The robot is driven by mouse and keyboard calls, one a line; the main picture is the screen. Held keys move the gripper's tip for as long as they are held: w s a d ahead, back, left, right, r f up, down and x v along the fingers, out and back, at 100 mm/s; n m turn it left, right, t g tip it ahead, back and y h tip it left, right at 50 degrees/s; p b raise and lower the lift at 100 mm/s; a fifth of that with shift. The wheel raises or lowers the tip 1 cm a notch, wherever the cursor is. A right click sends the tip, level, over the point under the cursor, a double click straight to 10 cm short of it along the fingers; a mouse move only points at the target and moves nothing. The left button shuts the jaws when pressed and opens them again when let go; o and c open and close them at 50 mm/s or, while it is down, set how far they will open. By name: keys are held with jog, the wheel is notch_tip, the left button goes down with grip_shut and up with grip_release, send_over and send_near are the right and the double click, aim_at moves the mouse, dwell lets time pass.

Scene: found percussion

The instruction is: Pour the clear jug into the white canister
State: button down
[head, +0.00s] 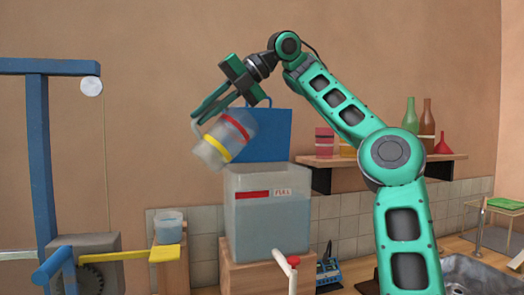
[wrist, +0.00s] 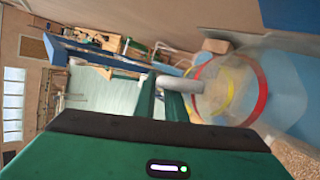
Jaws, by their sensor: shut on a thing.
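The clear jug (head: 239,130), with a red and a yellow band, is in the air, tilted strongly with its lower end toward the lower left. My gripper (head: 202,113) is shut on its handle. In the wrist view the jug (wrist: 245,90) fills the right side, with its pale handle between my fingers (wrist: 162,104). No stream of liquid shows. A large pale translucent container (head: 268,222) with a "FULL" label and bluish contents stands below and right of the jug, apart from it. I cannot tell whether this is the white canister.
A blue panel (head: 275,133) stands behind the jug. A small translucent cup (head: 169,228) sits on a wooden post at the left, near a yellow lever (head: 130,255) and a blue frame (head: 40,150). A shelf (head: 400,160) with bottles is on the wall at right.

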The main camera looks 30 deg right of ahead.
aim_at(192, 122)
jog(key=shift+a+r+h+p, duration=0.4)
jog(key=shift+a+h+p, duration=0.1)
jog(key=shift+a+h, duration=0.25)
jog(key=shift+a+f+n+h+p, duration=0.3)
jog(key=shift+a+f+h+p, duration=0.15)
jog(key=shift+a+h, duration=0.4)
jog(key=shift+s+a+f+n+h+p, duration=0.1)
jog(key=shift+a+f+n+h+p, duration=0.05)
jog(key=shift+a+f+h+p, duration=0.6)
jog(key=shift+a+f+n+h+p, duration=0.2)
jog(key=shift+a+f+h+p, duration=0.25)
jog(key=shift+h, duration=0.55)
jog(key=shift+s+a+f+n+h+p, duration=0.15)
jog(key=shift+a+f+h+p, duration=0.2)
jog(key=shift+f+h+p, duration=0.35)
jog(key=shift+f+h, duration=0.15)
jog(key=shift+h, duration=0.1)
